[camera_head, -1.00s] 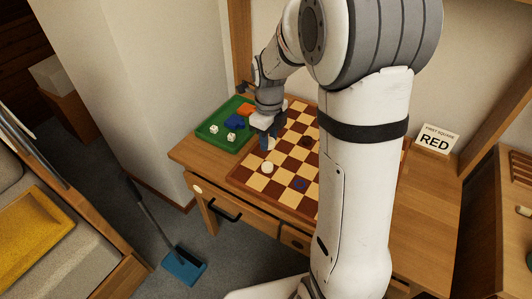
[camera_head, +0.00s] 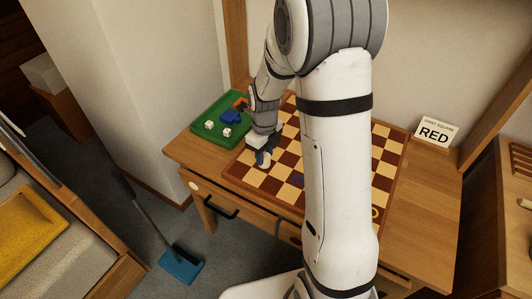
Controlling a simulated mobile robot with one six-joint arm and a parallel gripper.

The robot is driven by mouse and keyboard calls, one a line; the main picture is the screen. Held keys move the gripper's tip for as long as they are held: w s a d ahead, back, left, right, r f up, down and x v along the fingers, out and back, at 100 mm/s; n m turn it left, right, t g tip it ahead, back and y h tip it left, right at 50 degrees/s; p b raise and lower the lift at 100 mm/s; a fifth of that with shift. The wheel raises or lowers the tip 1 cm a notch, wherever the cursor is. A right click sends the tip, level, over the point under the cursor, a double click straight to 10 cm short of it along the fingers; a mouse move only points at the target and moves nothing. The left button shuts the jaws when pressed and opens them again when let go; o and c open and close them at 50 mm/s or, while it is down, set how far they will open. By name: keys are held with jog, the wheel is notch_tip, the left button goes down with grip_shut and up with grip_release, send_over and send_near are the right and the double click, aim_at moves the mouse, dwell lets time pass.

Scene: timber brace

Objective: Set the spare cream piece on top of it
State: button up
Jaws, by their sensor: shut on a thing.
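My gripper (camera_head: 263,157) is pointed down over the left front part of the checkered board (camera_head: 390,150). Its jaws are shut on a small cream piece, mostly hidden by the fingers. A cream patch (camera_head: 266,164) shows right at the fingertips, where a cream piece stood on the board a second ago. I cannot tell whether this patch is the held piece, the piece on the board, or both touching.
A green tray (camera_head: 200,143) with white dice and blue and orange things stands behind and left of the gripper. A sign reading RED (camera_head: 434,132) stands at the back right. My arm hides the board's middle.

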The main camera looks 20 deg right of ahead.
aim_at(265, 156)
jog(key=shift+f, duration=0.15)
jog(key=o, duration=0.9)
jog(key=shift+o, duration=0.2)
notch_tip(265, 156, up, 12)
jog(key=p, duration=0.2)
jog(key=s+r+n+t, duration=0.1)
jog(key=s+r+n, duration=0.2)
jog(key=s+n, duration=0.6)
jog(key=s+r+n+t, duration=0.1)
jog(key=s+r+n, duration=0.1)
jog(key=s+n, duration=0.8)
jog(key=n, duration=0.9)
jog(key=shift+d+r, duration=0.15)
jog(key=shift+r, duration=0.25)
jog(key=shift+s, duration=0.1)
